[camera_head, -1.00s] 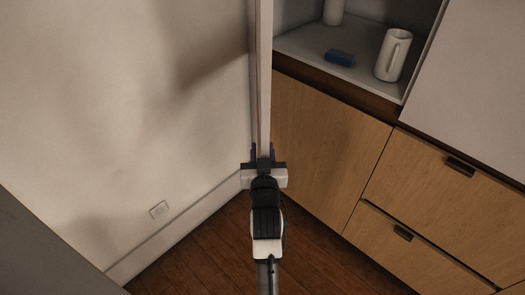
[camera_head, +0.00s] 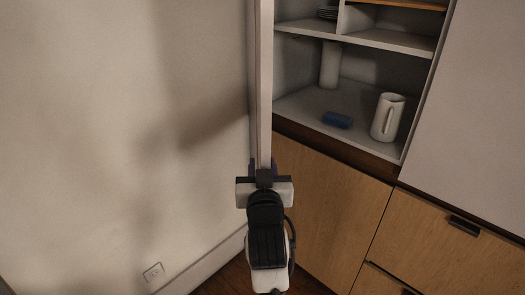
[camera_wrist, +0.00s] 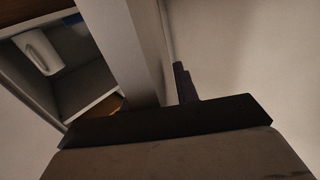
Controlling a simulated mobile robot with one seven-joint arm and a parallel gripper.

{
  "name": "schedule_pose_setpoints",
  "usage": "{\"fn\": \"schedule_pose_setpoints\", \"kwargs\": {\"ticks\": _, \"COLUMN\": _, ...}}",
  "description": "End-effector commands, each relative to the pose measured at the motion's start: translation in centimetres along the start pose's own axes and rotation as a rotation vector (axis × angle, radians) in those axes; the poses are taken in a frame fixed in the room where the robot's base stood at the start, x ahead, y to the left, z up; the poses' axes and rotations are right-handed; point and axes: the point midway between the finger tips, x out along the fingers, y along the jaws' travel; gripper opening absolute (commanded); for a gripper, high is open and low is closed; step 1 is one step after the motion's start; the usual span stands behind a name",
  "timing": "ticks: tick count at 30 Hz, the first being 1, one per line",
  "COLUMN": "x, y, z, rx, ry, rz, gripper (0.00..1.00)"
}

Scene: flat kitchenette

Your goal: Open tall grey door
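A tall pale grey door (camera_head: 264,85) stands open and is seen nearly edge-on in the head view. It lies between the pale wall and the open cupboard. My gripper (camera_head: 263,168) is at its near edge, with one dark finger on each side of the panel. In the wrist view the door (camera_wrist: 128,45) runs up from the gripper (camera_wrist: 155,100). One finger shows to its right with a small gap; the other is mostly hidden by the panel. The fingers are apart, around the door edge; firm contact is not visible.
The open cupboard (camera_head: 400,42) holds a white jug (camera_head: 387,117), a blue item (camera_head: 337,120) and a white cylinder (camera_head: 330,65). Wooden fronts (camera_head: 330,200) lie below. Another grey panel (camera_head: 475,110) is at right. The wall (camera_head: 120,120) bounds the left; floor shows near the bottom.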

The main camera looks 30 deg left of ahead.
Motion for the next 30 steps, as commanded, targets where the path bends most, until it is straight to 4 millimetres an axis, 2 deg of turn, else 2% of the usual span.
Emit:
{"fn": "schedule_pose_setpoints", "kwargs": {"ticks": 1, "x": 0.0, "y": 0.0, "z": -1.1, "rx": -0.001, "ry": 0.006, "rz": 0.000, "gripper": 0.30}}
{"fn": "schedule_pose_setpoints", "kwargs": {"ticks": 3, "x": 0.0, "y": 0.0, "z": -2.1, "rx": -0.001, "ry": 0.005, "rz": 0.000, "gripper": 0.30}}
{"fn": "schedule_pose_setpoints", "kwargs": {"ticks": 8, "x": 0.0, "y": 0.0, "z": -3.6, "rx": 0.000, "ry": 0.003, "rz": -0.001, "gripper": 0.30}}
{"fn": "schedule_pose_setpoints", "kwargs": {"ticks": 12, "x": 0.0, "y": 0.0, "z": -4.2, "rx": 0.000, "ry": 0.001, "rz": 0.000, "gripper": 0.30}}
{"fn": "schedule_pose_setpoints", "kwargs": {"ticks": 21, "x": 0.0, "y": 0.0, "z": -4.3, "rx": 0.000, "ry": -0.001, "rz": 0.000, "gripper": 0.30}}
{"fn": "schedule_pose_setpoints", "kwargs": {"ticks": 28, "x": 0.1, "y": -0.1, "z": -5.2, "rx": -0.003, "ry": 0.049, "rz": -0.001, "gripper": 0.01}}
{"fn": "schedule_pose_setpoints", "kwargs": {"ticks": 30, "x": 0.2, "y": -0.2, "z": -6.3, "rx": -0.006, "ry": 0.101, "rz": -0.002, "gripper": 0.00}}
